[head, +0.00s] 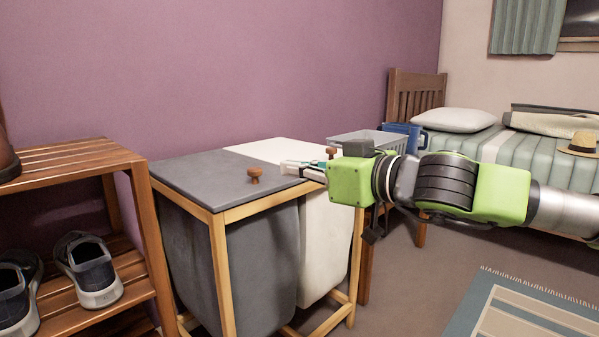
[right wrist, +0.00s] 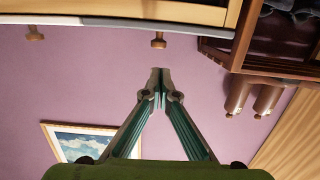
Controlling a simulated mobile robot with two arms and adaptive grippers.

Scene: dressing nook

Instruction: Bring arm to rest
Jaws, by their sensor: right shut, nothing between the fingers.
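My right arm comes in from the right in the head view, green and black. Its gripper (head: 290,168) points left over the front part of the two-lid hamper, close to the lids. The fingers are together and empty; the right wrist view shows the fingertips (right wrist: 160,84) meeting with nothing between them. I cannot tell whether the gripper touches the lid. My left gripper is not in view.
The hamper has a grey lid (head: 195,172) with a wooden knob (head: 254,174) and a white lid (head: 262,150). A shoe rack (head: 75,160) stands left. A grey crate (head: 355,140) and a bed (head: 470,150) are behind my arm. Floor shows at right.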

